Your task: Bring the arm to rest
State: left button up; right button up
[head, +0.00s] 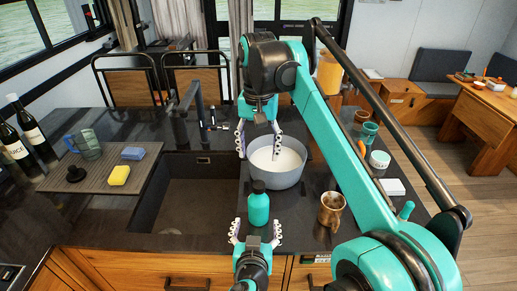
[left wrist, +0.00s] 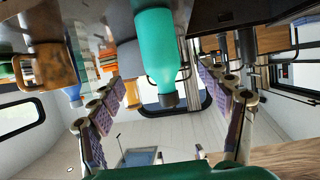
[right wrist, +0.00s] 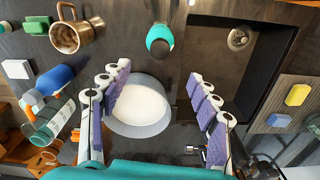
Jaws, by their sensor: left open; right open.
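My right gripper (head: 258,140) is open and empty above a grey pot (head: 276,166) with white contents. In the right wrist view the pot (right wrist: 140,108) shows beyond and between the spread fingers. My left gripper (head: 256,238) is open and empty at the counter's front edge. A teal bottle (head: 258,204) with a dark cap stands upright just beyond its fingers. In the left wrist view the bottle (left wrist: 157,55) appears upside down, apart from both fingers.
A brass mug (head: 331,211) stands right of the bottle. The sink (head: 190,195) lies left. A drying mat (head: 95,180) holds a yellow sponge (head: 119,175), a blue sponge (head: 133,153) and a glass mug (head: 88,145). Dark bottles (head: 30,130) stand far left. Cups (head: 370,132) stand right.

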dwell(0.4)
pick_arm(q)
jog(key=shift+n+g+y, duration=0.3)
jog(key=shift+g+y, duration=0.5)
jog(key=shift+g, duration=0.1)
jog(key=a, duration=0.2)
jog(key=a+f, duration=0.1)
jog(key=a, duration=0.4)
jog(key=shift+s+f, duration=0.1)
jog(key=shift+f, duration=0.25)
jog(key=s+a+f+g, duration=0.1)
jog(key=s+a+g, duration=0.3)
jog(key=s+a, duration=0.4)
jog(key=shift+s+a+f+g+h, duration=0.3)
jog(key=shift+a+f+h, duration=0.1)
jog(key=shift+a, duration=0.7)
pick_arm(e)
jog(key=s+d+f+n+t, duration=0.1)
jog(key=s+d+f+t, duration=0.6)
jog(key=s+d+f, duration=1)
notch_tip(320, 180, down, 4)
jog(key=shift+s+d+f+n, duration=0.2)
jog(key=shift+s+d+n, duration=0.2)
jog(key=shift+s, duration=0.65)
